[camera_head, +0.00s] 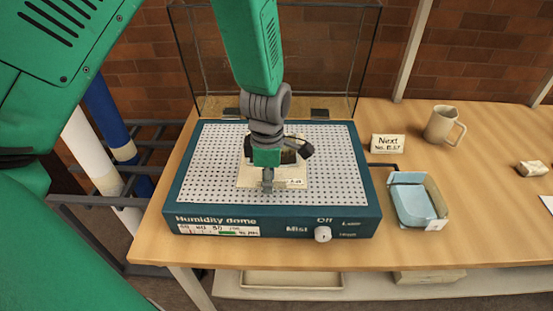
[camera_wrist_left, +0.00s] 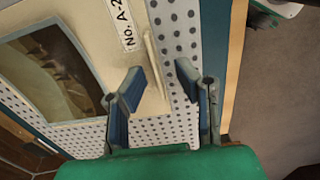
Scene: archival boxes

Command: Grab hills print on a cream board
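The hills print on a cream board (camera_head: 247,178) lies on the perforated grey plate of the humidity dome (camera_head: 200,165). My left gripper (camera_head: 267,182) is above its near part and hides much of it. My right gripper is not in view.
The dome's clear lid (camera_head: 330,50) stands open behind the plate. The blue base has a white knob (camera_head: 322,233) in front. To the right are a "Next" card (camera_head: 388,144), a mug (camera_head: 440,124) and a tray with blue lining (camera_head: 415,200).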

